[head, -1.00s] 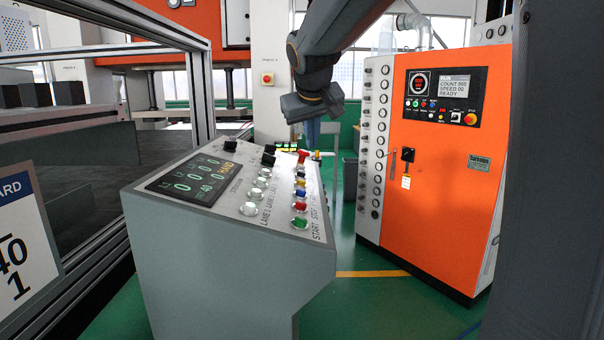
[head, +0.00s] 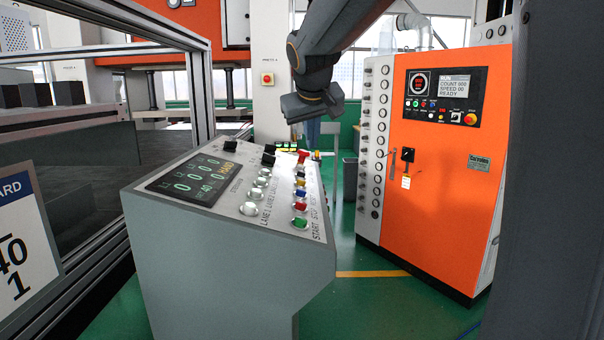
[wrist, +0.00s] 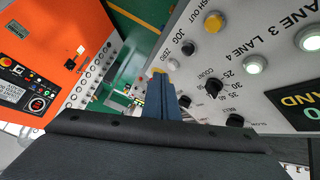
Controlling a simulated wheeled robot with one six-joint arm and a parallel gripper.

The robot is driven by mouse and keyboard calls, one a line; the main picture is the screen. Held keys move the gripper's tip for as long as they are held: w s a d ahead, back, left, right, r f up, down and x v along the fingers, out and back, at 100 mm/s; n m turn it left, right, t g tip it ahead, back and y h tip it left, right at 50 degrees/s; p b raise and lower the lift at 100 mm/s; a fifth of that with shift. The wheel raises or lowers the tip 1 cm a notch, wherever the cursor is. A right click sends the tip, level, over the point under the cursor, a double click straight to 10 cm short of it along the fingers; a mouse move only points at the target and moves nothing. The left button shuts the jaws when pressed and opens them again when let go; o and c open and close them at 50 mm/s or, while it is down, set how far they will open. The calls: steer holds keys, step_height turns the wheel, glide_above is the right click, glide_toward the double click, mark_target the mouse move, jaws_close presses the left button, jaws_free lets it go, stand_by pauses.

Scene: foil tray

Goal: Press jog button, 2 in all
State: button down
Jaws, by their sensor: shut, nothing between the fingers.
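The jog button (wrist: 188,47) is a small dark round button beside its JOG label in the wrist view. It sits between the yellow push-out button (wrist: 213,22) and the pale zero button (wrist: 173,64) on the console (head: 225,275). I cannot pick it out clearly in the head view. My gripper (head: 312,138) hangs over the far end of the console, fingers pointing down. In the wrist view its blue fingers (wrist: 166,82) are together and empty, near the zero button and appearing apart from the jog button. Contact with the panel cannot be told.
The console's display (head: 196,180) shows zeros, 40 and HAND. Black knobs (wrist: 212,88) and lit white lane buttons (wrist: 256,64) share its top. An orange cabinet (head: 440,190) stands to the right. A metal-framed machine is on the left. Green floor lies between console and cabinet.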

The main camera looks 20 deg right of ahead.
steer(key=r+m, duration=0.1)
steer(key=m, duration=0.5)
steer(key=r+m, duration=0.1)
steer(key=m, duration=0.5)
steer(key=d+r+m, duration=0.1)
steer(key=m, duration=0.6)
steer(key=shift+s+r+g+h+p, duration=0.15)
steer(key=shift+r+g+h+p, duration=0.15)
steer(key=shift+r+p, duration=0.1)
steer(key=b, duration=0.4)
glide_above(301, 173)
steer(key=d, duration=0.1)
steer(key=f, duration=0.7)
steer(key=shift+s+d, duration=0.15)
steer(key=shift+s, duration=0.15)
steer(key=shift+a+f+b, duration=0.2)
steer(key=shift+f+b, duration=0.55)
steer(key=shift+b, duration=0.05)
